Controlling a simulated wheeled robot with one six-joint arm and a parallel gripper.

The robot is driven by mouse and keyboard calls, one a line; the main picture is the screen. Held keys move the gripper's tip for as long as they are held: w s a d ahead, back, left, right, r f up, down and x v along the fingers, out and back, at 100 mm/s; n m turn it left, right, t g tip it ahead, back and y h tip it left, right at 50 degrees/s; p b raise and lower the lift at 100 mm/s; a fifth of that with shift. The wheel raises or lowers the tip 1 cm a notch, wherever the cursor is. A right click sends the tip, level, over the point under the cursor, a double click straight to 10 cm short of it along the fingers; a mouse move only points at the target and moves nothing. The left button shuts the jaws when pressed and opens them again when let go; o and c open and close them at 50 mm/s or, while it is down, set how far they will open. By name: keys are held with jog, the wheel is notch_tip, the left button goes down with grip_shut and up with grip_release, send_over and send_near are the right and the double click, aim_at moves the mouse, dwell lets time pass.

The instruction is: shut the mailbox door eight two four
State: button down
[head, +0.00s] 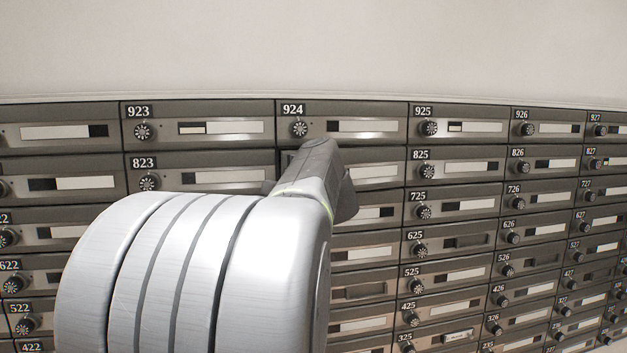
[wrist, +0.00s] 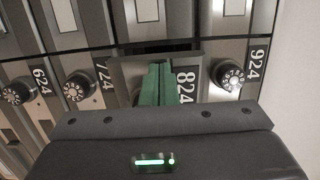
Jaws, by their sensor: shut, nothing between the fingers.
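Mailbox door 824 (wrist: 213,85) is in the middle of the wrist view, where the picture is turned sideways and its number plate reads 824. In the head view my arm hides the fingertips.
Door 924 (head: 340,125) with its dial is directly above, and door 724 (wrist: 100,50) is directly below. Door 823 (head: 200,175) is to the left and door 825 (head: 455,165) to the right. Round dials stick out from the doors. Plain wall (head: 300,45) is above the bank.

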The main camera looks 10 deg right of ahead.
aim_at(284, 169)
jog(key=w+a+h+p, duration=0.1)
jog(key=w, duration=0.5)
jog(key=shift+a+r+m, duration=0.15)
jog(key=shift+m, duration=0.25)
jog(key=shift+r, duration=0.2)
